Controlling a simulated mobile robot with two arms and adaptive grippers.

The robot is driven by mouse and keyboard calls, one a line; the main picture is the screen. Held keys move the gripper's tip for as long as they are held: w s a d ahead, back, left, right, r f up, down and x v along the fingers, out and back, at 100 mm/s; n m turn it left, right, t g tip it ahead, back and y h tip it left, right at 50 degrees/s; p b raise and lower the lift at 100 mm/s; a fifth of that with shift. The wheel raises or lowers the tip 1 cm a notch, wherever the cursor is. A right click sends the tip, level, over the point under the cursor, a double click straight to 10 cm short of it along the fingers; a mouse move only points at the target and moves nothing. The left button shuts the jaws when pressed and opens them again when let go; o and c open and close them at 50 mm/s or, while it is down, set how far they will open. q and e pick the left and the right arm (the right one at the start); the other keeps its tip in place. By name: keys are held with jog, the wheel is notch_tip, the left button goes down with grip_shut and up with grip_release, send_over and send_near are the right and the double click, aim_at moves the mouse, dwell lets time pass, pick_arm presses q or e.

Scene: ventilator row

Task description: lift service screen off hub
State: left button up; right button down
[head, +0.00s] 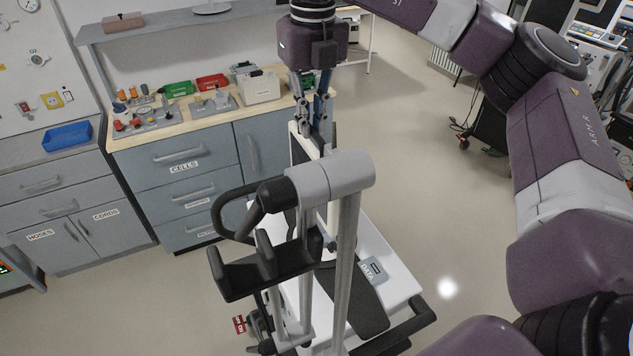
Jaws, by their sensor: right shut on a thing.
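My right gripper (318,120) comes down from the top centre, fingers pointing down. It is shut on the upper edge of a thin pale panel, which looks like the service screen (301,150), seen nearly edge-on. The screen stands about upright behind the grey cylindrical hub (332,178) on top of the cart's poles. The hub and black handle hide much of the screen's lower part, so I cannot tell whether it still touches its mount. My left gripper is out of view.
The wheeled cart has a black looped handle (238,212), a black holder (264,266) and a white base (375,240). Behind it is a wood-topped bench (205,122) with small parts and bins. A blue tray (67,136) sits at left.

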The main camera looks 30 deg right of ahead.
jog(key=shift+w+r, duration=0.15)
jog(key=shift+r, duration=0.05)
jog(key=shift+r, duration=0.1)
jog(key=shift+r+p, duration=1.8)
jog(key=shift+r, duration=0.6)
